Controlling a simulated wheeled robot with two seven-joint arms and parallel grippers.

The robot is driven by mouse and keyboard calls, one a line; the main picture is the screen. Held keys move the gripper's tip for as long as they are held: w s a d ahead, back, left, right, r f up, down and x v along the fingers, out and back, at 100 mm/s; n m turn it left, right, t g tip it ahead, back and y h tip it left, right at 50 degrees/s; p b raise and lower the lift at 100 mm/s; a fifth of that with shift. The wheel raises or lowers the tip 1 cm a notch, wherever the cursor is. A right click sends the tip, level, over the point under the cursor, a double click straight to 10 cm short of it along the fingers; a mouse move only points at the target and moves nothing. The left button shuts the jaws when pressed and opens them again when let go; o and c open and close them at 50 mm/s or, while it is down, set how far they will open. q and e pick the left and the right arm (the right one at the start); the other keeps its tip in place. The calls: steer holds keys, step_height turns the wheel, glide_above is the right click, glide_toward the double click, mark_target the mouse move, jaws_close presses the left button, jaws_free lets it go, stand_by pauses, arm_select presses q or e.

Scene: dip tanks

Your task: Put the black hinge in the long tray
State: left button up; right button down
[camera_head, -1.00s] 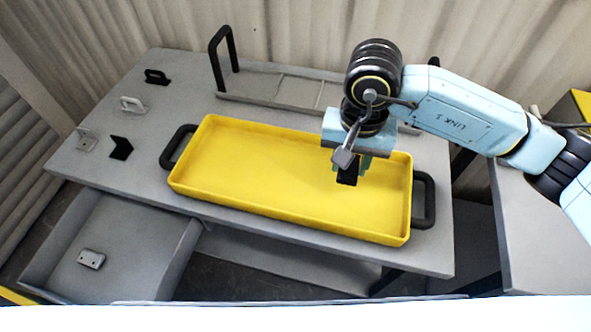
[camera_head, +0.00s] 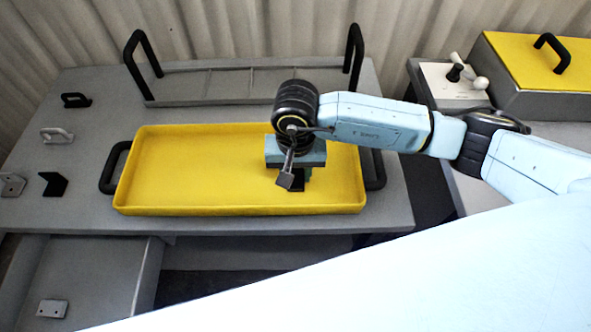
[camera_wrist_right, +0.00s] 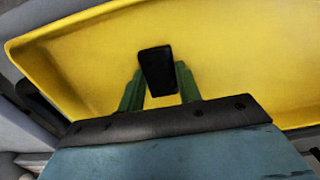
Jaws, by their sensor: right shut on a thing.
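The long yellow tray (camera_head: 180,205) with black end handles lies on the grey table. My right gripper (camera_head: 293,182) is over the right part of the tray. In the right wrist view its green fingers (camera_wrist_right: 160,90) are shut on a black piece, the black hinge (camera_wrist_right: 158,66), with the yellow tray behind it. In the head view the wrist and fingers mostly hide the hinge, and its height above the tray floor is hard to tell. The tray looks otherwise empty. My left gripper is out of view.
On the table's left are a black handle (camera_head: 76,100), a light handle (camera_head: 56,134), a black angle bracket (camera_head: 54,184) and a grey hinge (camera_head: 12,184). Another plate (camera_head: 52,309) lies in the lower drawer. A grey divided rack (camera_head: 200,86) with tall black handles stands behind the tray.

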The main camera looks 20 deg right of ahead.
mark_target(296, 177)
steer(key=shift+f, duration=0.1)
steer(key=c, duration=1)
jaws_free()
steer(key=shift+o, duration=0.2)
step_height(296, 177, up, 12)
steer(key=shift+p, duration=0.3)
